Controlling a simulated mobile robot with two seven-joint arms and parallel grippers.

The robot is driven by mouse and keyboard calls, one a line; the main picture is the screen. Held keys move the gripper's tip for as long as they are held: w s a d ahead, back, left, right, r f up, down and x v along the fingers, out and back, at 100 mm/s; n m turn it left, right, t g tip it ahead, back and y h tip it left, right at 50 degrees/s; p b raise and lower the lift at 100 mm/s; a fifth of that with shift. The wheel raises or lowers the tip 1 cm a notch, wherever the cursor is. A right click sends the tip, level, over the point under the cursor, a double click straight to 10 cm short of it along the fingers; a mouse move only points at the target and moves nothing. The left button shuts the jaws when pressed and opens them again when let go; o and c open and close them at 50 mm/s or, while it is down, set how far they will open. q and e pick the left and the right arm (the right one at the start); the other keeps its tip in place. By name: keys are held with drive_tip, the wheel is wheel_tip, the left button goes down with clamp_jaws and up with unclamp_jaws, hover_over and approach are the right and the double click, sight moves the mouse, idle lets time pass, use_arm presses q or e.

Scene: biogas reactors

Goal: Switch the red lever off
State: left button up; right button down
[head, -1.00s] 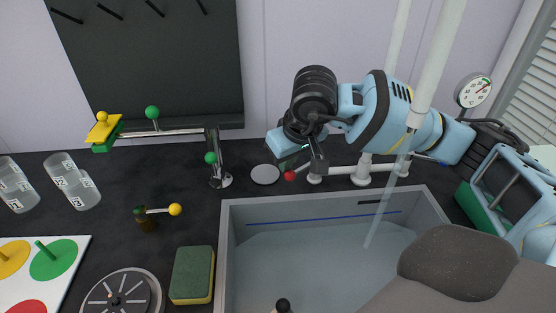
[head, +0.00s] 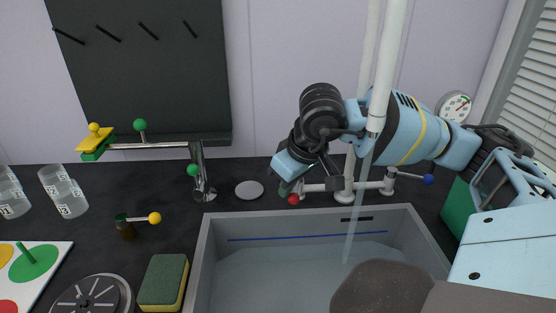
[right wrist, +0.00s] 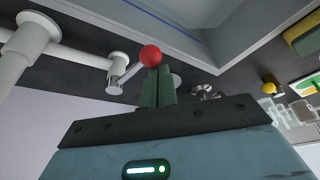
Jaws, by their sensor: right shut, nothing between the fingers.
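The red lever (head: 293,200) shows its round red knob at the left end of a white pipe along the back of the sink. In the right wrist view the red knob (right wrist: 150,55) sits on a short grey stem angled out from the pipe's end. My right gripper (head: 288,188) is shut and empty, right at the knob in the head view. In the right wrist view its green fingers (right wrist: 158,85) are together, with their tips at the knob, overlapping it in the picture; I cannot tell whether they touch. My left gripper is not in view.
A blue-knobbed lever (head: 428,180) is at the pipe's right end. The grey sink (head: 205,245) lies in front. A tap (head: 200,170), a grey disc (head: 249,190) and a sponge (head: 163,280) stand left.

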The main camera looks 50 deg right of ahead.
drive_tip(key=shift+s+d+f, duration=0.1)
drive_tip(key=shift+s+d, duration=0.15)
drive_tip(key=shift+s, duration=0.25)
drive_tip(key=shift+s+d+b, duration=0.2)
drive_tip(key=shift+b, duration=0.35)
drive_tip(key=shift+s, duration=0.1)
drive_tip(key=shift+d, duration=0.1)
